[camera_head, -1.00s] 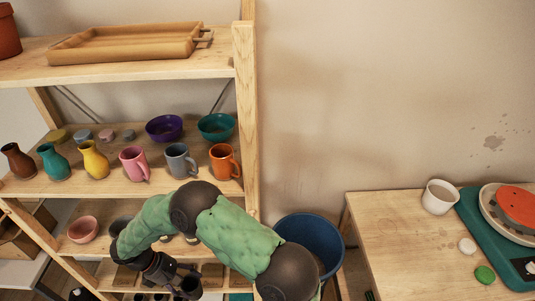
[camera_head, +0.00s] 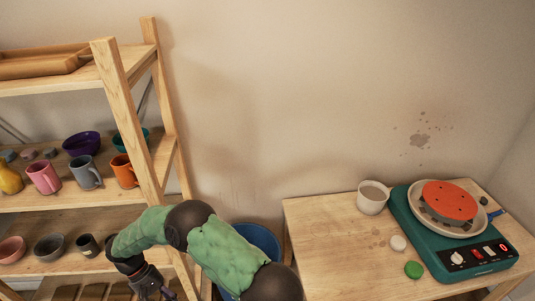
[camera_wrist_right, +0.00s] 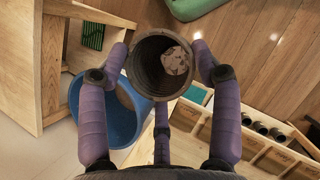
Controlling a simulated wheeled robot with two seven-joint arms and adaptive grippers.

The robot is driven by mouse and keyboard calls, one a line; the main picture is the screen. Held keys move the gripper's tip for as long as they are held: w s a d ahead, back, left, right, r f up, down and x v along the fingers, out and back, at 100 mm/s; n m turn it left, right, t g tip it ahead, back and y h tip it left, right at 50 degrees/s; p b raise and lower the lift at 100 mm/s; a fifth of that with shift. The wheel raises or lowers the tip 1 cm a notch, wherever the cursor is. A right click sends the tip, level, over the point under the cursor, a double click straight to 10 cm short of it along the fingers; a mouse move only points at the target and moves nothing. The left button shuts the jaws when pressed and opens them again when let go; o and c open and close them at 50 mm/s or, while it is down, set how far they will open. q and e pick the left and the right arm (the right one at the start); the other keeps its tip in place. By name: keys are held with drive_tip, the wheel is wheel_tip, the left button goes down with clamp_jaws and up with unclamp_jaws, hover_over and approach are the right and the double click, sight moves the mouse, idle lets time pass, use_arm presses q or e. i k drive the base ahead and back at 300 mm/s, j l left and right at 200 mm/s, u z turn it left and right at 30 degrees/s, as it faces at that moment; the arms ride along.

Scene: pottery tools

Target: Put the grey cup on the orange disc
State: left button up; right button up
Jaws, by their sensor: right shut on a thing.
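My right gripper (camera_wrist_right: 165,85) is shut around a dark grey cup (camera_wrist_right: 142,72), with its purple fingers around the cup's sides. I look into the cup's open mouth, and a pale mottled patch shows inside. In the head view my right gripper (camera_head: 155,288) is low by the shelf's right side, at the bottom edge, and the held cup is not clear there. The orange disc (camera_head: 450,199) lies on the round pale plate of a teal pottery wheel (camera_head: 415,232), on the table at the right. The disc's top is bare. My left gripper is not in view.
A wooden shelf (camera_head: 125,120) at the left holds a grey mug (camera_head: 84,173), other mugs and bowls. A blue bucket (camera_head: 262,243) stands between the shelf and the table (camera_head: 330,240). A white cup (camera_head: 372,197) and two small round pieces sit beside the wheel.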

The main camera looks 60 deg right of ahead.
sight(450, 198)
drive_tip(key=k+l+z, duration=0.1)
drive_tip(key=k+l, duration=1.2)
drive_tip(key=l, duration=0.15)
